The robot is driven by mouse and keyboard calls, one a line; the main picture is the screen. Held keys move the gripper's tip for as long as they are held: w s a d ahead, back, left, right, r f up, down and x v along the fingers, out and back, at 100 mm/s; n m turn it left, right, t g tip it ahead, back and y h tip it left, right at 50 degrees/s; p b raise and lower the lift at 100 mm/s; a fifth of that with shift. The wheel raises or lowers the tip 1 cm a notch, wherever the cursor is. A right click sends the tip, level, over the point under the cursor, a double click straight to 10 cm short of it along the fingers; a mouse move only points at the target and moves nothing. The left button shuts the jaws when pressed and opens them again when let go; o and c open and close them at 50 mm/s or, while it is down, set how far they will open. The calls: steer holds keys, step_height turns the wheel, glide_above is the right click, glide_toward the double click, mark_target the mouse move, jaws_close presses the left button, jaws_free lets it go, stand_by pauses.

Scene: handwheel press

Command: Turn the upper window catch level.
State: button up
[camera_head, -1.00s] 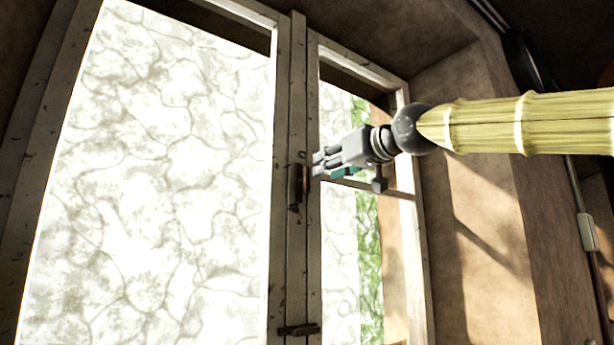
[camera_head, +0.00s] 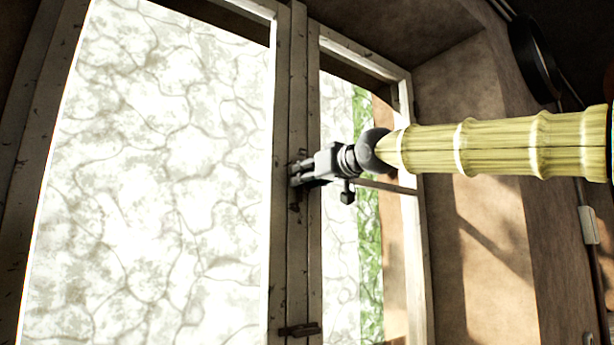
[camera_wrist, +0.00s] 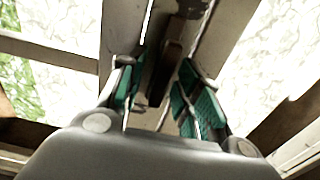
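The upper window catch is a dark handle on the window's middle post. In the head view most of it is hidden behind my gripper (camera_head: 296,174), with only its lower end (camera_head: 294,204) showing. In the wrist view the catch (camera_wrist: 168,65) runs lengthwise along the post, between my two fingers. My gripper (camera_wrist: 162,95) is open, its teal pads on either side of the catch with gaps visible; I cannot tell whether either touches it. A second, lower catch (camera_head: 300,330) lies roughly level across the post near the picture's bottom.
The window's wooden middle post (camera_head: 297,260) stands between a large left pane (camera_head: 150,180) and a narrower right pane (camera_head: 340,250). A horizontal bar (camera_head: 385,187) crosses the right sash behind my gripper. The wall recess (camera_head: 465,110) lies to the right, with a round dark pan-like object (camera_head: 535,60).

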jaws_close()
steer(key=shift+f+m, duration=0.1)
steer(key=shift+m, duration=0.2)
steer(key=m+b, duration=0.1)
steer(key=m, duration=0.2)
steer(key=shift+w+f+m+b, duration=0.1)
steer(key=shift+m+b, duration=0.3)
steer(key=m, duration=0.4)
steer(key=shift+w+d+m+b, duration=0.1)
steer(key=shift+d+m+b, duration=0.05)
steer(key=shift+m+b, duration=0.2)
steer(key=m, duration=0.4)
steer(key=shift+f, duration=0.1)
steer(key=shift+d+f+m+p, duration=0.1)
steer(key=shift+m+p, duration=0.45)
steer(key=shift+m, duration=1.8)
